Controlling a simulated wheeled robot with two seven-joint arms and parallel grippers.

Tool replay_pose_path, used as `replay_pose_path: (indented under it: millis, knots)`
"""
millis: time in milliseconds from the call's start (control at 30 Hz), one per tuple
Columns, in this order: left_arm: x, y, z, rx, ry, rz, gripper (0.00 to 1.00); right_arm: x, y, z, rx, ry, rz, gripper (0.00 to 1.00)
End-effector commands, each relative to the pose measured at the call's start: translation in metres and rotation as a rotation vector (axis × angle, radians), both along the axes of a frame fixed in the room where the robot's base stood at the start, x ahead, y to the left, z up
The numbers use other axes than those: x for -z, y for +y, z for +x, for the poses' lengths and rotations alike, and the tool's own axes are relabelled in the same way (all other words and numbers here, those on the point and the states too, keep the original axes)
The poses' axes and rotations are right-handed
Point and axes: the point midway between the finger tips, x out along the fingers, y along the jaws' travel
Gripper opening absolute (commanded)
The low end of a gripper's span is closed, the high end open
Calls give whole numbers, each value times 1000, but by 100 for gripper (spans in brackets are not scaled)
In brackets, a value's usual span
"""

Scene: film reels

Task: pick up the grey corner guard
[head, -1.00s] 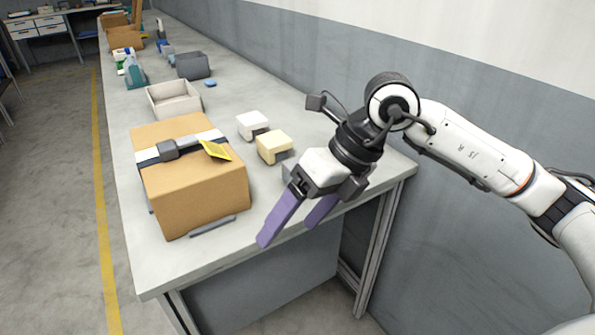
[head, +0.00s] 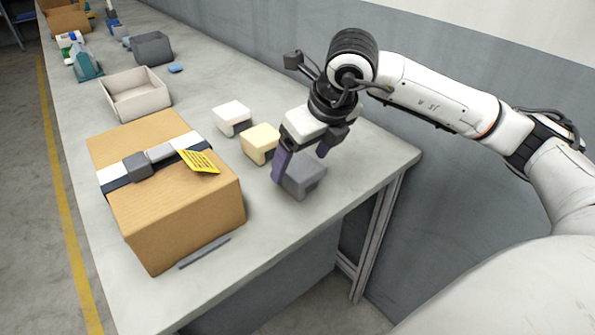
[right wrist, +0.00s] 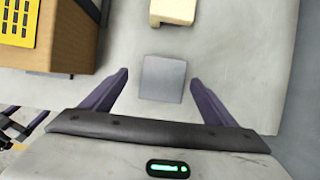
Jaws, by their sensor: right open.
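The grey corner guard (head: 304,178) is a small block on the table near its right end, right of the cream corner guard (head: 260,143). In the right wrist view the grey guard (right wrist: 163,79) shows as a plain square between the finger lines. My right gripper (head: 301,160) is open and points down at the grey guard, one purple finger on each side in the picture. In the right wrist view the right gripper (right wrist: 158,76) has clear gaps to the guard on both sides. Its height above the table is hard to tell. My left gripper is not in view.
A cardboard box (head: 165,205) with a strap and yellow label stands left of the guards, with a grey strip (head: 205,253) at its foot. A white block (head: 232,117) and an open pale tray (head: 136,96) lie farther back. The table edge is close.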

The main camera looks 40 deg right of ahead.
Motion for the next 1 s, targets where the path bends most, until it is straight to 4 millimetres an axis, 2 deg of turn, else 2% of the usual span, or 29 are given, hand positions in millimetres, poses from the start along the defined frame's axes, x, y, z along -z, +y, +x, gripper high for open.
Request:
replay_pose_path:
  millis: [233, 533, 567, 800, 1000]
  knots:
    - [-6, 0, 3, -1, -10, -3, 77, 34, -4, 12, 0, 5, 0, 80]
    - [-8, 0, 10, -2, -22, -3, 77, 40, -4, 16, 0, 1, 0, 80]
    - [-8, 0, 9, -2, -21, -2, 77, 40, -4, 16, 0, 1, 0, 79]
    - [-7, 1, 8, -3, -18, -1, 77, 40, -4, 16, 0, 1, 0, 38]
    - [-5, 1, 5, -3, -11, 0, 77, 40, -4, 16, 0, 1, 0, 36]
